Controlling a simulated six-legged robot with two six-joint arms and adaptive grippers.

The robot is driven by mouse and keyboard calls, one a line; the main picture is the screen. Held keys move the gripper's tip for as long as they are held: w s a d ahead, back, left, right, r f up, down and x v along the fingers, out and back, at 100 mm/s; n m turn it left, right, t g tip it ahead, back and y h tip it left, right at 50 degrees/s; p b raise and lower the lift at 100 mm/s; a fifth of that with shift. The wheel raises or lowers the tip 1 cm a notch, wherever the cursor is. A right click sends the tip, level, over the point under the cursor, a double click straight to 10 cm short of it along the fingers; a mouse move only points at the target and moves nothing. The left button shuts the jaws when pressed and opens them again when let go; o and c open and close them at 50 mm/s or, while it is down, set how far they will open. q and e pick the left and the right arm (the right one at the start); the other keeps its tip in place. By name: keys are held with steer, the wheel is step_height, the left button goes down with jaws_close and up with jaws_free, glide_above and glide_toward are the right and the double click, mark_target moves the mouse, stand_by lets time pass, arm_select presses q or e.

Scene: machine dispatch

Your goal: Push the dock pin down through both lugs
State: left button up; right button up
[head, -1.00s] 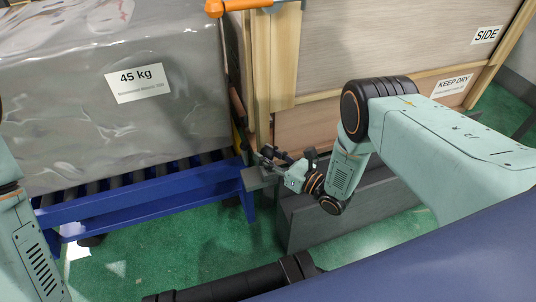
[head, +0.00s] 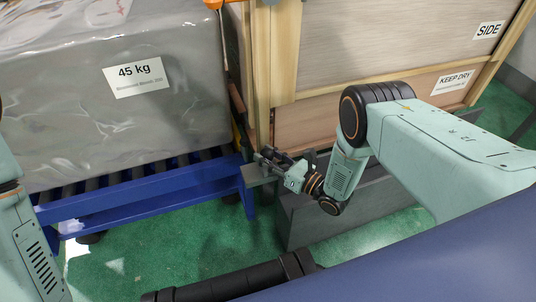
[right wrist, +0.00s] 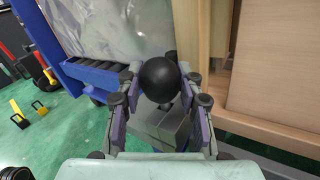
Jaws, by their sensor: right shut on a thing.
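The dock pin shows as a round black knob (right wrist: 159,80) in the right wrist view; its shaft is hidden below the knob. My right gripper (head: 264,157) is shut on the dock pin, with one finger on each side of the knob in the right wrist view (right wrist: 160,84). A grey lug block (head: 257,178) lies just under the gripper in the head view, at the corner of the blue roller conveyor. It also shows under the knob in the right wrist view (right wrist: 158,128). How deep the pin sits in the lugs is hidden. My left gripper is out of view.
A grey wrapped load with a 45 kg label (head: 138,78) sits on the blue conveyor (head: 150,198). A wooden crate (head: 340,50) stands behind the gripper, close to it. A dark grey beam (head: 345,205) runs to the right. The green floor in front is partly open.

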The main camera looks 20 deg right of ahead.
steer(key=shift+f+b, duration=0.3)
steer(key=shift+f, duration=0.45)
steer(key=o, duration=1.3)
steer(key=v, duration=0.7)
steer(key=shift+s+d+r, duration=0.1)
steer(key=shift+s+d, duration=0.05)
steer(key=shift+s, duration=0.05)
